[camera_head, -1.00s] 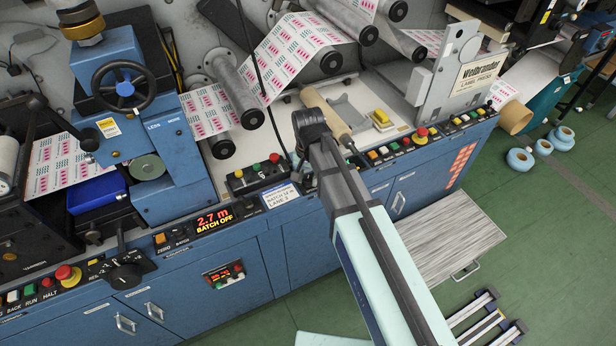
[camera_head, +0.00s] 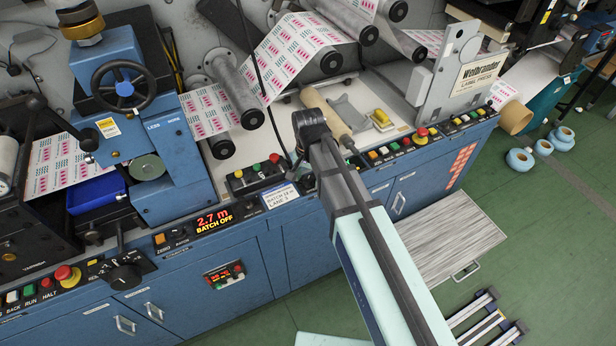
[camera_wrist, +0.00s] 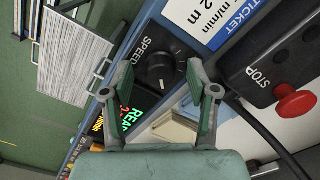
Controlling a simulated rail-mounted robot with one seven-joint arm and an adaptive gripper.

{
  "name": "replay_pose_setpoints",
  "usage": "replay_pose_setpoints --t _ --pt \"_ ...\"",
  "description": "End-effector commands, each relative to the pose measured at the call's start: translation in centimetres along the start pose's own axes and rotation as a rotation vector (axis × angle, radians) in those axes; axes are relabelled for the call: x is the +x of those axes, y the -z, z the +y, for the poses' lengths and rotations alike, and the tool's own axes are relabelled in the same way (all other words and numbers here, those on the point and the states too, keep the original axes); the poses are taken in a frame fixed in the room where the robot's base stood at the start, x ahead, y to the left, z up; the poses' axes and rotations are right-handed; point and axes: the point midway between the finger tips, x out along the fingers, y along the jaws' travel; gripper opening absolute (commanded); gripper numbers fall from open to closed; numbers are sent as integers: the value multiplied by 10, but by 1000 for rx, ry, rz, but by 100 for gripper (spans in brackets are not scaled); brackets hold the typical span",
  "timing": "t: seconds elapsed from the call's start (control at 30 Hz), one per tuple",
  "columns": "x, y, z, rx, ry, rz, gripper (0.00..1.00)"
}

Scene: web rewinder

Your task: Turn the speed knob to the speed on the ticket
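The black speed knob (camera_wrist: 161,70), with the label SPEED beside it, sits on a dark panel in the wrist view. My gripper (camera_wrist: 160,78) is open, with one finger on each side of the knob in that view. Gaps show between the fingers and the knob; I cannot tell the height between them. The white and blue ticket (camera_wrist: 207,14) is cut off at the top; "2 m" and "m/min" can be read. A ticket card (camera_head: 281,195) also shows in the head view, too small to read fully. There my arm hides the knob and gripper.
A red STOP button (camera_wrist: 297,101) stands right of my gripper in the wrist view, with a dark cable near it. A lit green display (camera_wrist: 131,113) is partly behind the left finger.

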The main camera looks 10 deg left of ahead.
Motion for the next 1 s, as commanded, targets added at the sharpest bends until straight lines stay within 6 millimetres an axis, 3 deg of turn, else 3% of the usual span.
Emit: replay_pose_setpoints --t 0.27,0.47,1.0 --pt "-2 1 -1 -1 2 2 59" --pt "-17 1 -1 -1 3 3 59" --pt "-105 1 -1 0 3 3 59"
